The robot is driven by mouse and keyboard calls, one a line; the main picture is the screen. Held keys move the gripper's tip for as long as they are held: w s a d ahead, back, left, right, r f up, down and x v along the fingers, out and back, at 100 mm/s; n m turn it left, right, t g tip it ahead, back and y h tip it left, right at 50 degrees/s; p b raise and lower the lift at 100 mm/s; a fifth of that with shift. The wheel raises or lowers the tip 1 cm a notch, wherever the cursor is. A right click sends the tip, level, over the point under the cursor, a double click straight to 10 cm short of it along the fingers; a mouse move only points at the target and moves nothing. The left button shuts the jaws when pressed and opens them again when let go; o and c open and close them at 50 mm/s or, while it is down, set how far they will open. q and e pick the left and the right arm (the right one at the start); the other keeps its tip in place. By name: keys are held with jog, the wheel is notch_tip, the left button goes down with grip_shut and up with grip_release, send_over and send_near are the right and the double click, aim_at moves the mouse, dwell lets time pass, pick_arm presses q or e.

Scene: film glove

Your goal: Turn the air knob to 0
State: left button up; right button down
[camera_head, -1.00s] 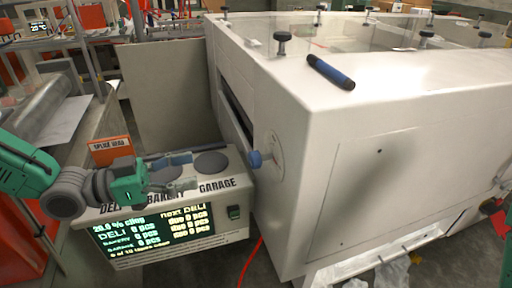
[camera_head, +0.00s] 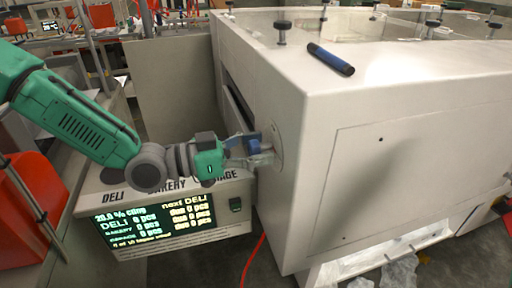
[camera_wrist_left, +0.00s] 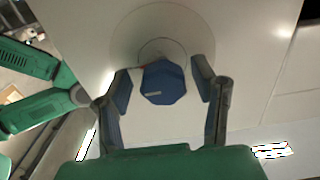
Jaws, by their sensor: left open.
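The blue air knob (camera_wrist_left: 163,83) sits on a round plate (camera_wrist_left: 150,30) on the white machine's side wall. A short pale mark shows on the knob's face in the left wrist view. My left gripper (camera_wrist_left: 162,92) is open, with one blue-padded finger on each side of the knob and a small gap to each. In the head view the left gripper (camera_head: 258,149) is at the machine wall and partly covers the knob (camera_head: 254,146). My right gripper is not clearly in view.
The large white machine (camera_head: 400,130) fills the right side, with a dark blue marker (camera_head: 331,59) lying on top. A red cable (camera_head: 253,262) runs on the floor.

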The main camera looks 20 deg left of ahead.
pick_arm(q)
jog(key=shift+a, duration=0.4)
jog(key=c, duration=1.2)
jog(key=shift+w+f, duration=0.1)
